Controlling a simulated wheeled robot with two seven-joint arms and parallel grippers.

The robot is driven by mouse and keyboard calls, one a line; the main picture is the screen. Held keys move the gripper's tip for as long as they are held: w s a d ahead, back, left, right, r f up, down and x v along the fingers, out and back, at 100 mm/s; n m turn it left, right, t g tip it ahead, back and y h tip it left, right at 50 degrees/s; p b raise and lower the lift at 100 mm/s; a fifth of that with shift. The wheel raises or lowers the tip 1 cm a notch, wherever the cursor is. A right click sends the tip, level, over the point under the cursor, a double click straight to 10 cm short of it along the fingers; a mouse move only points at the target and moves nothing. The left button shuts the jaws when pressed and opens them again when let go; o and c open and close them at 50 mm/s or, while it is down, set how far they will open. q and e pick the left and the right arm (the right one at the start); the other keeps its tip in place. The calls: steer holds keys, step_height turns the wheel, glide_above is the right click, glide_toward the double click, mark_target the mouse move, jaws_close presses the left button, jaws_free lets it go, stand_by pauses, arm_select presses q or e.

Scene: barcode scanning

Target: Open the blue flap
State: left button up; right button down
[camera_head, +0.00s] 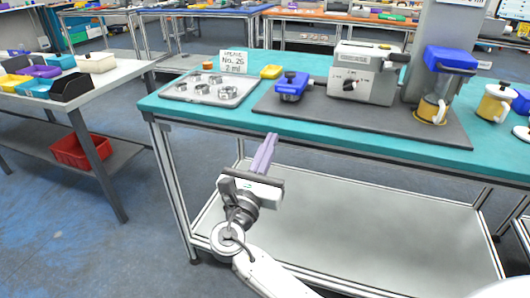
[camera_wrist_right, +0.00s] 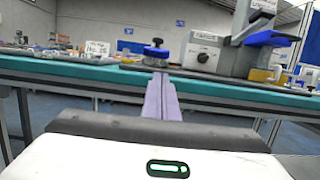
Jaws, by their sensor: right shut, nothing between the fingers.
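Two blue parts stand on the teal table, and I cannot tell for sure which is the flap. One is a small blue unit with a black knob (camera_head: 292,86), low on the dark mat; it also shows in the right wrist view (camera_wrist_right: 155,52). The other is a blue lid (camera_head: 450,59) on top of the grinder-like machine at the right, and it looks closed. My right gripper (camera_head: 271,138) has its light purple fingers shut and empty, pointing toward the table, in front of its front edge and below the small unit. My left gripper is not in view.
A metal tray (camera_head: 235,97) with round holders and a sign (camera_head: 233,61) are at the left. The table's front edge (camera_head: 350,145) lies just beyond my right gripper.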

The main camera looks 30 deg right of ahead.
glide_toward(291, 95)
steer(key=x, duration=0.4)
steer(key=shift+w+d, duration=0.1)
steer(key=shift+d, duration=0.05)
steer(key=shift+w+d+r, duration=0.15)
steer(key=shift+w+d, duration=0.2)
steer(key=shift+d, duration=0.05)
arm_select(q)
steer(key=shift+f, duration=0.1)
